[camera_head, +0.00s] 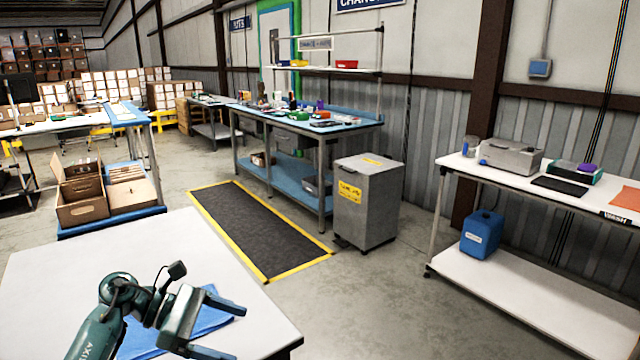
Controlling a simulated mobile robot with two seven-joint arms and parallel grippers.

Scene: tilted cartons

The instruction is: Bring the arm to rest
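My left arm (118,300) reaches in from the lower left over the white table (40,270). My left gripper (238,334) is open, its two fingers spread and pointing right. I see nothing between the fingers except the blue cloth and white table top behind them. The blue cloth (205,318) lies on the table, partly hidden by the gripper. I cannot tell whether the gripper touches it. My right gripper is not in view.
Beyond the table lies a dark mat with yellow edges (255,230). A grey bin (368,205) stands beside a blue-topped workbench (350,122). Open cartons (82,208) sit at left. A white wash bench (490,168) stands at right. Floor between is clear.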

